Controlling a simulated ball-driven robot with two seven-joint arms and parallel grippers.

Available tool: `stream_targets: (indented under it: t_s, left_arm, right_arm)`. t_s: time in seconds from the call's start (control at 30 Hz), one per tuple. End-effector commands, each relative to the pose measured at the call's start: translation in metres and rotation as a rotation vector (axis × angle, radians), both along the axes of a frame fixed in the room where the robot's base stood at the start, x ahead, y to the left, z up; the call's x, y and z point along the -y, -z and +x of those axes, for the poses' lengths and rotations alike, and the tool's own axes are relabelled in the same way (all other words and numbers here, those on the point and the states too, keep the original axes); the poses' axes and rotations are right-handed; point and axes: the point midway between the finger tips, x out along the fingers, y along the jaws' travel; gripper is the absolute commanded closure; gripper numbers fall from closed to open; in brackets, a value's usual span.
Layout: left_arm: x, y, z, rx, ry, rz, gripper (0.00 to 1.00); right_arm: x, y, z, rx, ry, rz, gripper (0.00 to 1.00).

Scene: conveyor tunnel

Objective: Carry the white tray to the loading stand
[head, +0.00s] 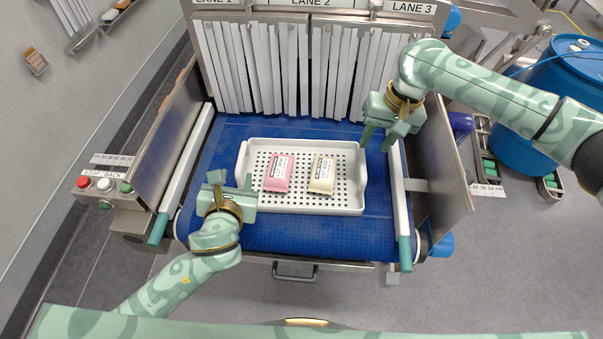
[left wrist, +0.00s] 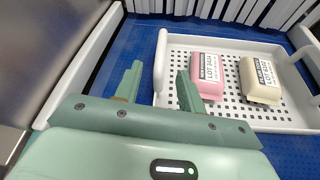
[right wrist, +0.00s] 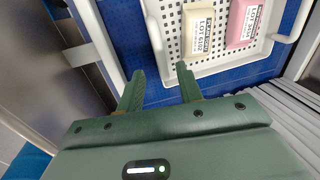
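The white tray (head: 310,207) is perforated and lies flat on the blue belt, holding a pink pack (head: 279,173) and a cream pack (head: 321,174). My left gripper (head: 232,181) is open at the tray's left end. In the left wrist view the tray's end handle (left wrist: 160,62) is just ahead of the gap between its fingers. My right gripper (head: 375,139) is open near the tray's right end, towards the back. In the right wrist view the tray's end (right wrist: 154,38) is ahead of its fingers, which look apart from it. I cannot identify the loading stand.
White strip curtains (head: 290,70) hang behind the tray under lane signs. White side rails and metal side panels (head: 437,165) flank the belt (head: 290,236). A button box (head: 104,187) is at left, a blue barrel (head: 535,125) at right. Grey floor lies in front.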

Motion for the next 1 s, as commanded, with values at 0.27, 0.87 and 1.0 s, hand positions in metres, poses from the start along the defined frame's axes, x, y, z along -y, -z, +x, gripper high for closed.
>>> stream_targets:
  t_s: [0.27,0.87,1.0]
  left_arm:
    - [-0.004,0.020,0.050,0.000,-0.001,0.000,0.60]
    - [-0.006,0.032,0.080,0.000,0.001,-0.001,0.60]
    - [-0.006,0.032,0.080,0.000,0.001,-0.001,0.85]
  right_arm:
    - [-0.010,0.053,-0.001,-0.003,0.000,-0.002,0.64]
    - [-0.017,0.086,0.000,0.001,0.000,-0.001,0.64]
    - [-0.017,0.085,0.000,0.001,0.000,-0.001,0.89]
